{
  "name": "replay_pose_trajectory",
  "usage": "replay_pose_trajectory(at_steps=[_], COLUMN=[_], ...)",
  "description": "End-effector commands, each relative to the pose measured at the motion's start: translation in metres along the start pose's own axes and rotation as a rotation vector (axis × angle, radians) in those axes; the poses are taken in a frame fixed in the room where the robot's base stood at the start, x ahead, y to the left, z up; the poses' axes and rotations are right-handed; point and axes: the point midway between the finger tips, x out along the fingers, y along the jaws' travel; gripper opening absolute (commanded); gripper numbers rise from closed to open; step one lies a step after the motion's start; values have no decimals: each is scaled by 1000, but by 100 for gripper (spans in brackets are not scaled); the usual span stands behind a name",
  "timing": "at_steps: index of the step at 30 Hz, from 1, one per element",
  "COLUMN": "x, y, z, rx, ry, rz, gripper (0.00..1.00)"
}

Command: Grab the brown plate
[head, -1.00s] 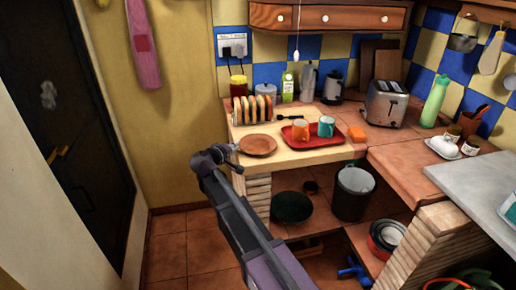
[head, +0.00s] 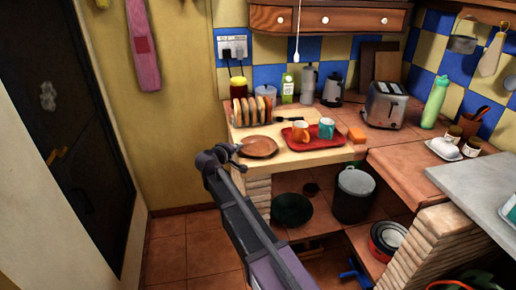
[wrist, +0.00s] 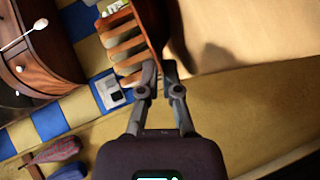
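The brown plate (head: 258,147) is round and lies flat near the front left of the light wooden counter board. My gripper (head: 238,148) is beside its left rim in the head view; whether they touch is not clear.
A toast rack (head: 251,110) stands behind the plate; it also shows in the wrist view (wrist: 125,42). A red tray (head: 325,139) with an orange mug (head: 301,131) and a teal mug (head: 326,130) is to the right. The wall is close at left.

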Motion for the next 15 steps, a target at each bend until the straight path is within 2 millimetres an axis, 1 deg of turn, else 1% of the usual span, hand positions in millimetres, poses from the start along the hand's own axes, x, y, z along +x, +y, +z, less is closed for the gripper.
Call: replay_pose_trajectory(at_steps=[15], x=[-1], y=[3], z=[-1], rx=[-1], ry=[0], rz=[0], gripper=[0])
